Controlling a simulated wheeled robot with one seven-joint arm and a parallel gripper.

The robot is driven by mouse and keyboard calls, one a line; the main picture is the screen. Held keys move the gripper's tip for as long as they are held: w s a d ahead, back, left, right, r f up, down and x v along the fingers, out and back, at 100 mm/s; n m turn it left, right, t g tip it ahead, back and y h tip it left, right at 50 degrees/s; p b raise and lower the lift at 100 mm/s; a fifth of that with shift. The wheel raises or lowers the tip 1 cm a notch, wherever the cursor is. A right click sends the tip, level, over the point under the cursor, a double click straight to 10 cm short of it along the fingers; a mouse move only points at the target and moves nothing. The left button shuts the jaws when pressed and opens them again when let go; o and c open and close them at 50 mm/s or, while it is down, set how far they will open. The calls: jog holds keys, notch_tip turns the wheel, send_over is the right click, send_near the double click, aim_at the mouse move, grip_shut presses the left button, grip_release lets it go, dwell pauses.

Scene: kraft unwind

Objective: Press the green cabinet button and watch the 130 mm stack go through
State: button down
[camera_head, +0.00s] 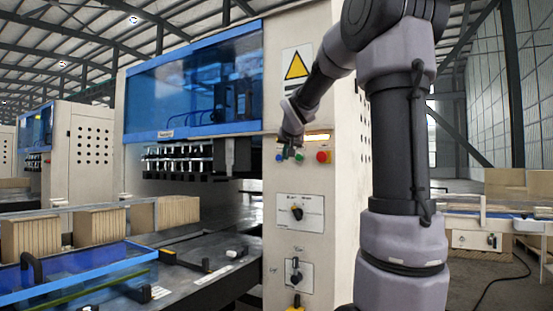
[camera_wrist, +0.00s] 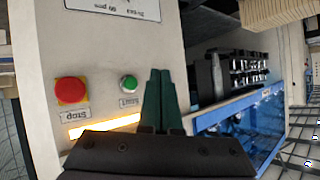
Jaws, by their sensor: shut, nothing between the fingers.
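The green button (camera_head: 299,156) is on the cream cabinet front, left of the red button (camera_head: 323,157). In the wrist view, which is upside down, the green button (camera_wrist: 128,83) shows unobstructed beside the red one (camera_wrist: 70,91). My gripper (camera_head: 286,148) is in front of the panel, by the blue button (camera_head: 279,157). In the wrist view its dark green fingers (camera_wrist: 160,73) are together and empty, just to the right of the green button. I cannot tell whether the tips touch the panel. Brown stacks (camera_head: 100,226) stand on the infeed at the left.
A lit amber strip (camera_head: 317,137) is above the buttons. Rotary switches (camera_head: 297,212) are lower on the cabinet. A blue-windowed machine (camera_head: 195,90) with a row of dark tooling (camera_head: 180,160) stands left of the panel. A conveyor table (camera_head: 490,225) is at the right.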

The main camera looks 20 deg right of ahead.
aim_at(296, 159)
jog(key=shift+w+a+r, duration=0.1)
jog(key=shift+w+a, duration=0.15)
jog(key=shift+a, duration=0.2)
jog(key=w+d, duration=0.5)
jog(key=d, duration=0.2)
jog(key=shift+w, duration=0.25)
jog(key=shift+d, duration=0.15)
dwell(1.9)
jog(key=shift+w+d, duration=0.2)
jog(key=shift+w, duration=0.05)
jog(key=shift+w+d, duration=0.35)
jog(key=shift+d, duration=0.1)
dwell(0.9)
jog(key=shift+s+a, duration=0.6)
jog(key=shift+a, duration=0.1)
